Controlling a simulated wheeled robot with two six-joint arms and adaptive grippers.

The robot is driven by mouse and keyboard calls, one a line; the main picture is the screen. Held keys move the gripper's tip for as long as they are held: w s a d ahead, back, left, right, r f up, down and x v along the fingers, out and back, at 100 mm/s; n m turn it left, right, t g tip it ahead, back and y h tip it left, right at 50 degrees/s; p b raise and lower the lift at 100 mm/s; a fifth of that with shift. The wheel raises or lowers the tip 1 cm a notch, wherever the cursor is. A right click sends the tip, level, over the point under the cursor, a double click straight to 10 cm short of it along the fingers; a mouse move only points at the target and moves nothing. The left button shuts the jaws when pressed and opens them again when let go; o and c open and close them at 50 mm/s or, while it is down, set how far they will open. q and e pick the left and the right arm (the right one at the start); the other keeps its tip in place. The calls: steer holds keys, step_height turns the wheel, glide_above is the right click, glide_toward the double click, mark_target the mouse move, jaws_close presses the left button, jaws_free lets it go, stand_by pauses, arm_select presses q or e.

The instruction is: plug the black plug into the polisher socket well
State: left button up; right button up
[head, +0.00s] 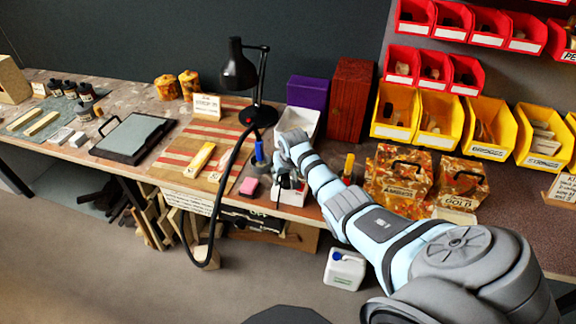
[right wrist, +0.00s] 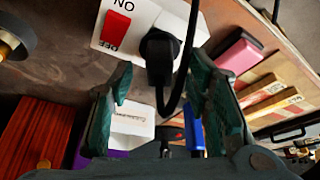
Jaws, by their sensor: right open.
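The black plug (right wrist: 160,52) sits against the face of the white socket box (right wrist: 190,20), next to a red switch marked ON and OFF (right wrist: 116,27). It looks to be in the socket well, but how deep I cannot tell. Its black cord runs from it past the right finger in the right wrist view. My right gripper (right wrist: 160,80) is open, its fingers on either side of and just short of the plug, apart from it. In the head view the right gripper (head: 285,178) is over the white box (head: 289,196) at the bench's front edge and hides the plug. My left gripper is not in view.
A pink block (head: 249,186) lies left of the box. A blue-handled tool (head: 259,153), a black lamp (head: 238,72) and a white bin (head: 298,122) stand behind. A black cable (head: 213,220) loops off the bench front. Marbled boxes (head: 398,172) stand at right.

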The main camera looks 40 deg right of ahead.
steer(key=v, duration=1)
steer(key=shift+s+r, duration=0.2)
steer(key=shift+a, duration=0.1)
